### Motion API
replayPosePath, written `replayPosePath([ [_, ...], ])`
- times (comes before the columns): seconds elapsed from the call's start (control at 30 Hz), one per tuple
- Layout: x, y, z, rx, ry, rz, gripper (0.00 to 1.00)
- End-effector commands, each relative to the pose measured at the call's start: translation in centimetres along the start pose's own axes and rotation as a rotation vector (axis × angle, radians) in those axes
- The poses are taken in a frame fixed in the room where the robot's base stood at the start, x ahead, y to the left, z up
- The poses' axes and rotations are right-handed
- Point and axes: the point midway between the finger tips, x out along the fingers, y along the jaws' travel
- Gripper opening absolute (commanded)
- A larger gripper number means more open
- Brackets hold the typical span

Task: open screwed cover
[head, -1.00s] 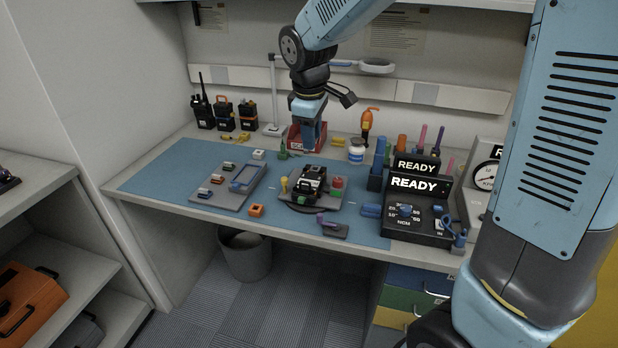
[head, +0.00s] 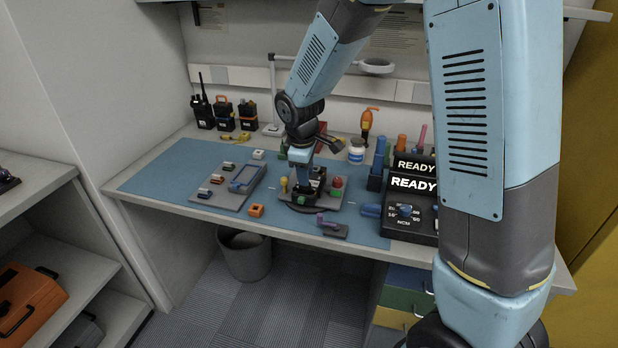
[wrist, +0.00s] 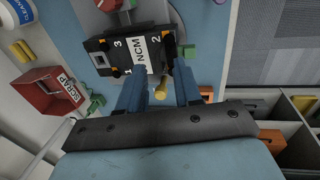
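A black box-like device (wrist: 112,50) with a white NCM label and corners numbered 1, 2 and 3 sits in a grey fixture in the middle of the bench; in the head view the device (head: 315,184) is partly hidden by my gripper (head: 301,174). In the wrist view my gripper (wrist: 160,72) is open, with two blue fingers apart over the near edge of the device. Nothing is seen held between them. Whether the fingers touch the device cannot be told. A yellow peg (wrist: 161,91) shows between the fingers. Cover screws are too small to make out clearly.
A green block (head: 302,200) and a red knob (head: 337,183) are beside the device. A grey tray (head: 222,196) with small parts is to the left. A torque unit reading READY (head: 414,184) is to the right. A red SCRAP bin (wrist: 52,92) stands behind.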

Motion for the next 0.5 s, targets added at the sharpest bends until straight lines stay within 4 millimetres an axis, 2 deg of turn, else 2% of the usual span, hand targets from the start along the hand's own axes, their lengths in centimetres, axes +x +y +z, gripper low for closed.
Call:
replayPosePath([
  [0.2,2.0,0.0,0.0,0.001,0.000,0.000,0.34],
  [0.5,2.5,0.0,0.0,0.001,0.000,0.001,0.34],
])
